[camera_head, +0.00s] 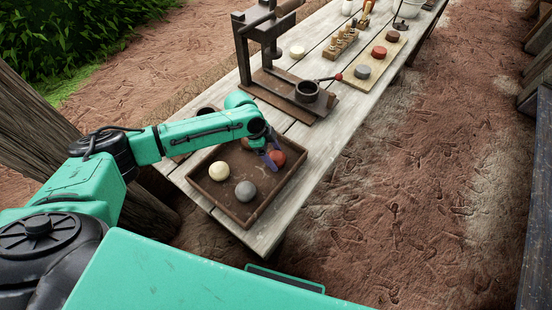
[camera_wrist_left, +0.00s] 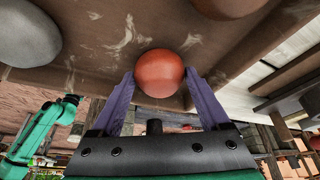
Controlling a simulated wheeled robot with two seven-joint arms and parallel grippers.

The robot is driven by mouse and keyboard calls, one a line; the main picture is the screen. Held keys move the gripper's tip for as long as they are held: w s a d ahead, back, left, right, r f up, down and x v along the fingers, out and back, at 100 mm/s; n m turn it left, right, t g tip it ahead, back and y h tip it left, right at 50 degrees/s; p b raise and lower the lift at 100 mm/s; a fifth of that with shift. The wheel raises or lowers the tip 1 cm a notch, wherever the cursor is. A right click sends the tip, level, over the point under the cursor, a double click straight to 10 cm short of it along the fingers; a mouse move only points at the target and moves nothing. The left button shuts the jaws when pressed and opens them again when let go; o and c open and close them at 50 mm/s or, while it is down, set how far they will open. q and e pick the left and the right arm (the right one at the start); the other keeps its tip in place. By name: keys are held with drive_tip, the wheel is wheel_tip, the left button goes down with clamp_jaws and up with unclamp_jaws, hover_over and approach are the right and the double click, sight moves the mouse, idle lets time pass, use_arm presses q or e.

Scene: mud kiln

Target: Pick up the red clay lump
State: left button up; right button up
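The red clay lump (camera_head: 278,158) is a small round ball in the brown wooden tray (camera_head: 283,181), near its right side. My left gripper (camera_head: 270,156) reaches over the tray from the left, its purple fingers at the lump. In the left wrist view, the red lump (camera_wrist_left: 159,73) sits between the two fingertips of the left gripper (camera_wrist_left: 160,78). The fingers stand apart, one on each side, very close to it; firm contact is not clear. The lump appears to rest on the tray floor. My right gripper is not in view.
A cream lump (camera_head: 219,171) and a grey lump (camera_head: 245,191) lie in the same tray. A brown lump (camera_wrist_left: 228,5) shows at the wrist view's top edge. A dark press (camera_head: 265,50) stands behind the tray. A board with discs (camera_head: 376,62) lies farther along the table.

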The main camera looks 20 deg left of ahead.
use_arm(q)
drive_tip(key=shift+c, duration=1.4)
drive_tip(key=shift+r, duration=0.2)
